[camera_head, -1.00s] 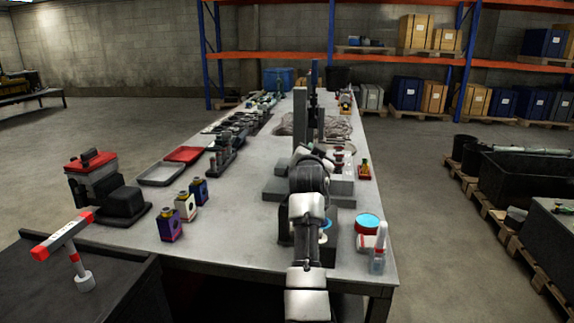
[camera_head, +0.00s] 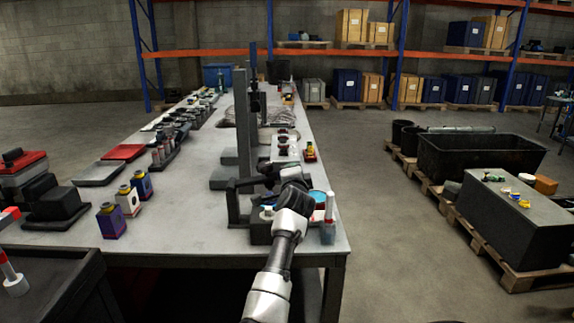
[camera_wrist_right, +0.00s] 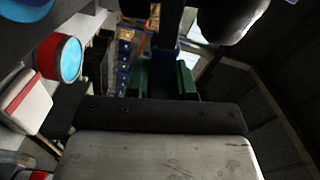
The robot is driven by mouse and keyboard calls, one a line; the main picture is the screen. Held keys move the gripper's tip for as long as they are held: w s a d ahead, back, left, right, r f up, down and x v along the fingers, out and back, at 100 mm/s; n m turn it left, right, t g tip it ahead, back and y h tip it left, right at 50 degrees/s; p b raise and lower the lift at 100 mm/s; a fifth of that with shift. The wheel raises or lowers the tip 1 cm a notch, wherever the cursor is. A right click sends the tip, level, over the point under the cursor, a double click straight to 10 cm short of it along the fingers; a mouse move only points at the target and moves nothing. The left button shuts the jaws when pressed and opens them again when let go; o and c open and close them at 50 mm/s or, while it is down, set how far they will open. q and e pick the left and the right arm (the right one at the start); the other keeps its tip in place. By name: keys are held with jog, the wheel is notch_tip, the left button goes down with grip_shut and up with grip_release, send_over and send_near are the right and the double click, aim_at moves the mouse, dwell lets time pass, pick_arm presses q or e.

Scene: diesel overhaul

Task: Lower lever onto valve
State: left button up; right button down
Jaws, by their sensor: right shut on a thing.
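My right arm reaches up from the bottom of the head view to a dark fixture (camera_head: 234,207) at the bench's near right part. My right gripper (camera_head: 268,178) is beside the upper part of this fixture, at a dark bar that looks like the lever (camera_head: 247,184). In the right wrist view the gripper (camera_wrist_right: 163,78) shows green finger pads closed around a dark piece, mostly hidden. I cannot make out the valve; the arm and fixture cover that spot. My left gripper is out of view.
A blue-topped tin (camera_head: 318,197) and a red-capped bottle (camera_head: 328,222) stand close right of my gripper. Tall dark posts (camera_head: 242,120) rise behind it.

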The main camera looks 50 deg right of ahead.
jog(key=shift+d+f+m+b, duration=0.1)
jog(key=shift+f+m+b, duration=0.25)
jog(key=shift+f+m, duration=1.1)
jog(key=shift+f+n, duration=0.2)
jog(key=shift+n, duration=0.05)
jog(key=c, duration=1.3)
grip_release()
jog(key=o, duration=0.3)
jog(key=shift+f, duration=0.15)
jog(key=shift+o, duration=0.2)
jog(key=v, duration=1)
jog(key=shift+s+a+b, duration=0.25)
jog(key=shift+s+b, duration=0.05)
